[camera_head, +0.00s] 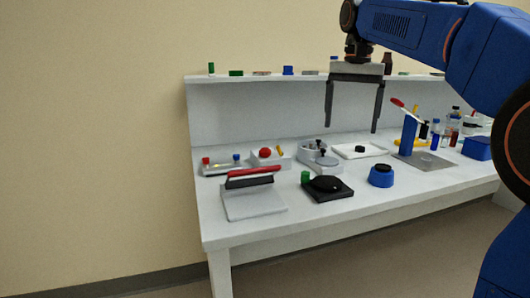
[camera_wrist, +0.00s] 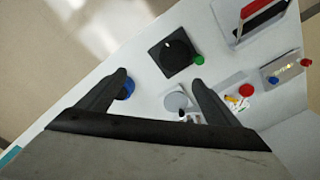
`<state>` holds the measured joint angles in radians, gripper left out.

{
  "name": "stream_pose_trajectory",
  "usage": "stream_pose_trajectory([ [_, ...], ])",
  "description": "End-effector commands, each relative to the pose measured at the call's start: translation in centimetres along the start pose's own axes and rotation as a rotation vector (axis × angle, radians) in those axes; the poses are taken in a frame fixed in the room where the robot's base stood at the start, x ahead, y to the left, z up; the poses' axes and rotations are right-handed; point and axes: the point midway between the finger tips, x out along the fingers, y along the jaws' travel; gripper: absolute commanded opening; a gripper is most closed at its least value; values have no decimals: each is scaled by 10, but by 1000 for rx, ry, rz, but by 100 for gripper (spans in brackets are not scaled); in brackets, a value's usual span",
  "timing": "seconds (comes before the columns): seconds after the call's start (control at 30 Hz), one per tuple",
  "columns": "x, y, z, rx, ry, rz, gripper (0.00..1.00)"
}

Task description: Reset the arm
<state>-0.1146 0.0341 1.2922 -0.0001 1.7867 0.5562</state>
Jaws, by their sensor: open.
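My gripper (camera_head: 350,108) hangs from my blue arm, above the bench and in front of its back panel in the head view. Its two dark fingers point down and stand wide apart with nothing between them. In the wrist view my gripper (camera_wrist: 160,82) is also open and empty, with the white bench top below it. The fingers look clear of the bench objects. A blue round pot (camera_head: 381,176) stands on the bench below; the left finger partly hides it in the wrist view (camera_wrist: 127,88).
The white bench (camera_head: 240,226) carries a black square device (camera_head: 328,188), a grey device with a red bar (camera_head: 253,199), a red-button box (camera_head: 268,157) and a blue stand (camera_head: 408,135). Small items line the shelf (camera_head: 220,78). The bench's front strip is clear.

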Motion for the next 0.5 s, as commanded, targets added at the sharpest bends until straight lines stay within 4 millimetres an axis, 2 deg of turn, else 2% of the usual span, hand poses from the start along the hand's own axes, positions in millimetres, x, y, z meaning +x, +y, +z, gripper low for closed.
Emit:
stream_pose_trajectory([
  [0.33,22,30,33,-58,46,-25,85],
  [0.5,48,56,65,-111,88,-43,85],
])
